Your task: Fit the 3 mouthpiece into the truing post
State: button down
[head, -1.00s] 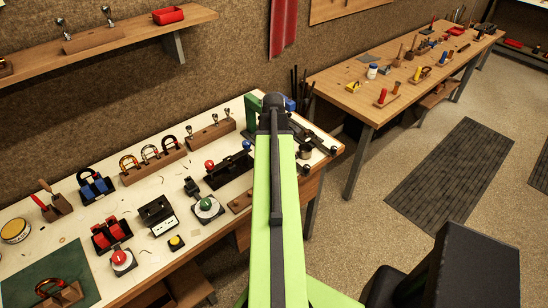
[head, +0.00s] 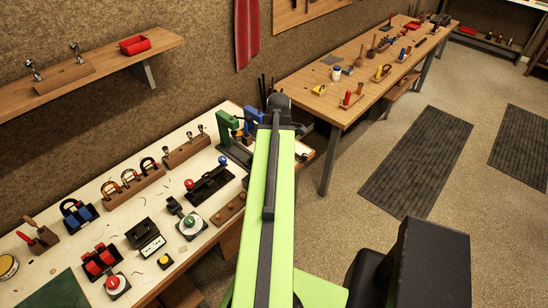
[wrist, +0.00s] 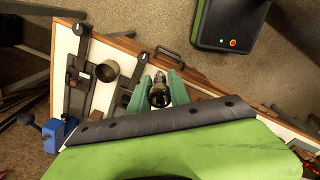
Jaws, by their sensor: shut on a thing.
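In the wrist view my gripper (wrist: 159,82) shows as two teal fingers shut on a dark, silvery mouthpiece (wrist: 158,95). It is held above the light bench top; any number on it is too small to read. In the head view my own arm hides the gripper and the held mouthpiece. Below the fingers and to their left in the wrist view are two dark bar-like fixtures (wrist: 78,75) with round knobs and a grey round cup (wrist: 108,70). I cannot tell which of these, if any, is the truing post. A wooden rack (head: 186,153) with several silver mouthpieces stands on the bench.
A green press-like frame (head: 227,128) and a blue part (head: 250,121) stand at the bench's far end. The wrist view shows a blue block (wrist: 53,134) at lower left. Open floor lies to the right.

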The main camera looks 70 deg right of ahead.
jog(key=shift+r+p, duration=1.65)
jog(key=shift+p, duration=0.05)
